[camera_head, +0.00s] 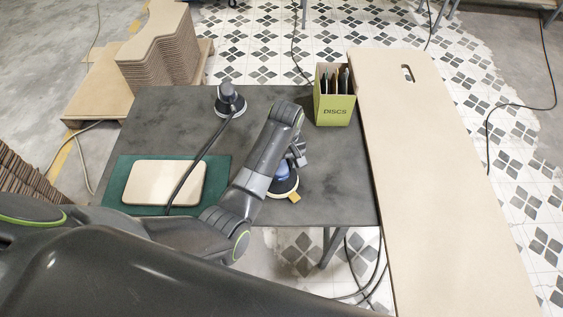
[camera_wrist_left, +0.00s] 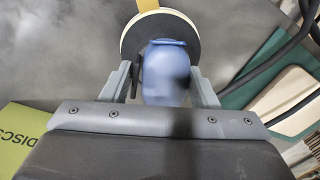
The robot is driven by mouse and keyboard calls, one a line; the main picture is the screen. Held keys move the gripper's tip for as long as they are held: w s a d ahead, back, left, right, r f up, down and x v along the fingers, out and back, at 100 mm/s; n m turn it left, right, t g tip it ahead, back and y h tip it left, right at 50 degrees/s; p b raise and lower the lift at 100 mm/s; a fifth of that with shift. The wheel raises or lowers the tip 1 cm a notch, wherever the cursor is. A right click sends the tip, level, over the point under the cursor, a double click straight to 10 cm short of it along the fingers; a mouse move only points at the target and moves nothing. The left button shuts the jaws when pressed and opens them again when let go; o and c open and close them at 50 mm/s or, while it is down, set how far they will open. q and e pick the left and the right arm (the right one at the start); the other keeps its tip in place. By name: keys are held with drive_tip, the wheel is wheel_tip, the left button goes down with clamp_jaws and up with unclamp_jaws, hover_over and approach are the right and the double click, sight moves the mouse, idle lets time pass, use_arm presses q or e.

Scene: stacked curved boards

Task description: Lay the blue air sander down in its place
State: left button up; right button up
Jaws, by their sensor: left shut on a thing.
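The blue air sander (camera_head: 283,173) is at the right part of the dark table, partly hidden behind my left arm in the head view. My left gripper (camera_head: 291,160) is shut on its blue body, which also shows between the fingers in the left wrist view (camera_wrist_left: 166,75). The sander's round pale pad (camera_wrist_left: 130,45) faces the table, with a yellow tab (camera_head: 294,197) at its edge. I cannot tell whether the pad touches the table. My right gripper is not in view.
A dark sander (camera_head: 230,101) with a hose stands at the table's back. A pale board (camera_head: 165,182) lies on a green mat (camera_head: 118,183) at left. A green DISCS box (camera_head: 334,112) stands at back right, beside a long board (camera_head: 430,170). Bare table (camera_head: 335,180) lies right of the gripper.

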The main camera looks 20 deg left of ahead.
use_arm(q)
drive_tip(key=shift+f, duration=0.5)
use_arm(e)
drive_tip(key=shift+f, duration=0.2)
use_arm(q)
drive_tip(key=o, duration=0.7)
drive_tip(key=shift+o, duration=0.2)
